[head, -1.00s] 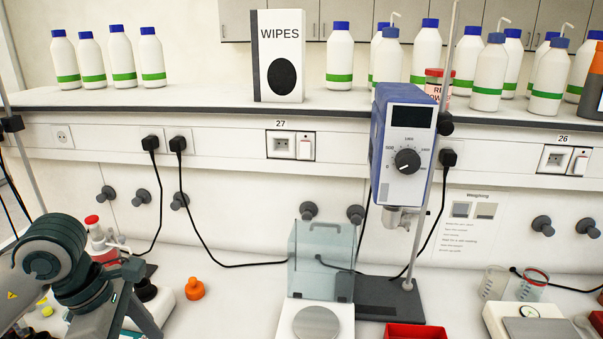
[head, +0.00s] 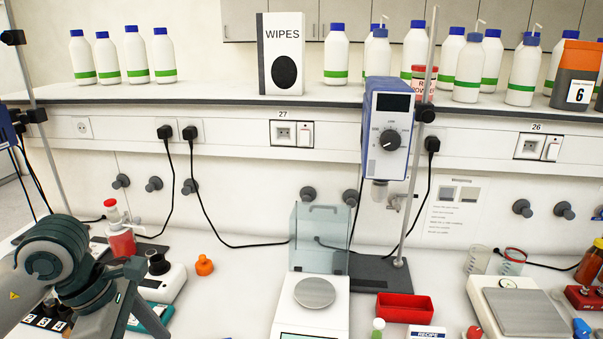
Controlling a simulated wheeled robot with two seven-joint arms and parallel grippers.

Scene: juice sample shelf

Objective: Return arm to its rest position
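My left arm (head: 48,258) comes in from the left edge, over the front left of the bench. Its dark green and grey joints and links show, bent downward. The fingers of my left gripper do not show; the arm runs out of the bottom of the picture. I see no object held. My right arm and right gripper are not in the picture.
Beside the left arm stand a red-capped flask (head: 122,236), an orange stopper (head: 204,265) and a small white device (head: 162,278). A balance (head: 313,316) with a glass shield, a stirrer (head: 388,135) on a stand and a red tray (head: 404,308) stand further right.

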